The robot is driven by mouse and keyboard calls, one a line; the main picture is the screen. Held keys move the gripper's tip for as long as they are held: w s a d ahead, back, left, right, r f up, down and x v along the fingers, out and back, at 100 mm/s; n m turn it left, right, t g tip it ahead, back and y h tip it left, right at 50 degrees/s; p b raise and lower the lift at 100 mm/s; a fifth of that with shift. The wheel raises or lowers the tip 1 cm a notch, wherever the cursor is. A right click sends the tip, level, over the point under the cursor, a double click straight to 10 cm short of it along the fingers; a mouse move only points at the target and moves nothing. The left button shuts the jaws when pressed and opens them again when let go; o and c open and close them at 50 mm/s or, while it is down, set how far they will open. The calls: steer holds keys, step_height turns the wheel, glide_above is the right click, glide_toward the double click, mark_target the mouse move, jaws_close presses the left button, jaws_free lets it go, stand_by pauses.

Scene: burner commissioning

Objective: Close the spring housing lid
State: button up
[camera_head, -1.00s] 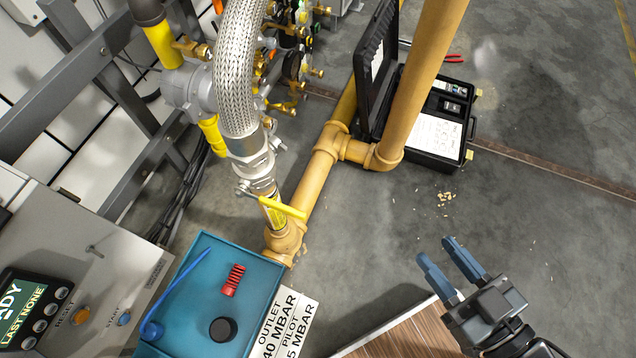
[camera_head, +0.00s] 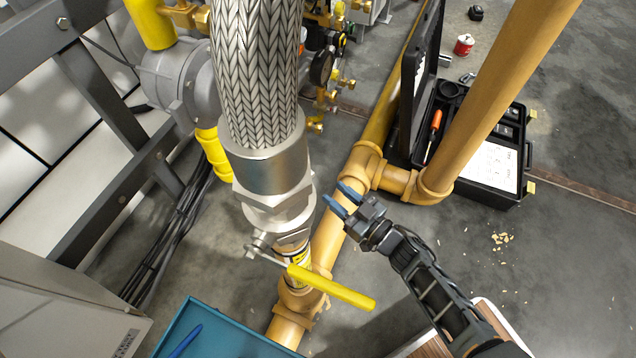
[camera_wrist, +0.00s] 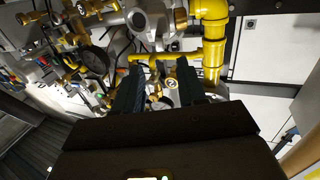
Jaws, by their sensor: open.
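My gripper (camera_head: 339,197) is open and empty. In the head view its blue fingers point up and left, just right of the metal hose fitting and in front of the yellow-brown pipe. In the wrist view the two dark fingers (camera_wrist: 160,76) stand apart, with brass fittings and yellow pipe behind them. A grey round valve or regulator body (camera_head: 180,85) is at upper left in the head view, partly behind the braided hose. A grey metal body (camera_wrist: 140,18) also shows at the top of the wrist view. I cannot pick out the spring housing lid for certain.
The braided hose (camera_head: 256,65) and yellow lever (camera_head: 332,287) stand left of my arm. A thick pipe (camera_head: 505,90) rises on the right beside an open black case (camera_head: 510,150). A blue tray (camera_head: 225,335) is at the bottom. Floor at right is mostly clear.

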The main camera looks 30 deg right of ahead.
steer(key=b+x, duration=0.2)
steer(key=x, duration=0.5)
steer(key=shift+w, duration=0.25)
jaws_close()
stand_by(0.4)
